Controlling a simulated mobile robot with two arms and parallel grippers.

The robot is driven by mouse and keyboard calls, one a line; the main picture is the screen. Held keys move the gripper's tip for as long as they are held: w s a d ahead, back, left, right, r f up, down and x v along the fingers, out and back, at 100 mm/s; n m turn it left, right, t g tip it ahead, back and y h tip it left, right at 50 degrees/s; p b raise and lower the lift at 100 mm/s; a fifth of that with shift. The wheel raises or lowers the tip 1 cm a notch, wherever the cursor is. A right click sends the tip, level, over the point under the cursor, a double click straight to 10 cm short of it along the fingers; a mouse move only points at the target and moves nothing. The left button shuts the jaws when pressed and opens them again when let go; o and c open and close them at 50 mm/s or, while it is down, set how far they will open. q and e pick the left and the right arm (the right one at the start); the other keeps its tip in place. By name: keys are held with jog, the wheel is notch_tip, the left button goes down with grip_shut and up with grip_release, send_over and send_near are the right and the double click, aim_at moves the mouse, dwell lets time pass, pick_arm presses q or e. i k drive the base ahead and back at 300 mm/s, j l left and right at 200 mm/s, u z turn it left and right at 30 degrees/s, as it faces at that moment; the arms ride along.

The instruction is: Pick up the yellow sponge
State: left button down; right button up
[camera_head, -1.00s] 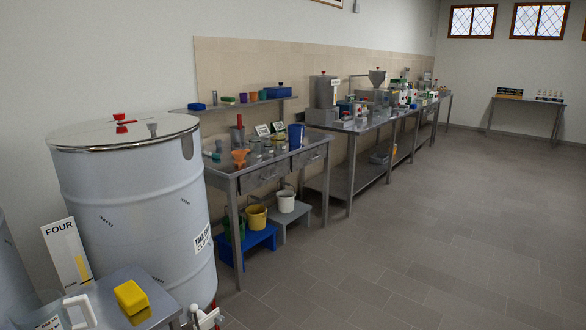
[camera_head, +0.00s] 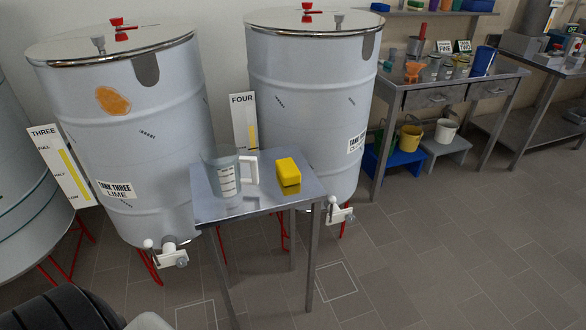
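The yellow sponge (camera_head: 288,172) is a small bright block lying on the right half of a small metal table (camera_head: 262,198). A clear measuring jug (camera_head: 222,178) with a white handle stands on the same table to its left, a short gap apart. Nothing covers the sponge. Neither of my grippers shows in the head view. Only dark and pale parts, which seem to be my own body, show at the bottom left.
Tank three (camera_head: 125,135) stands behind and left of the table, and tank four (camera_head: 308,90) right behind it. White taps (camera_head: 168,254) stick out low in front, another tap (camera_head: 338,211) beside the table. Floor (camera_head: 440,260) to the right is clear.

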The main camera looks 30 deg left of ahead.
aim_at(288, 173)
jog(key=u, duration=1.6)
jog(key=i, duration=0.1)
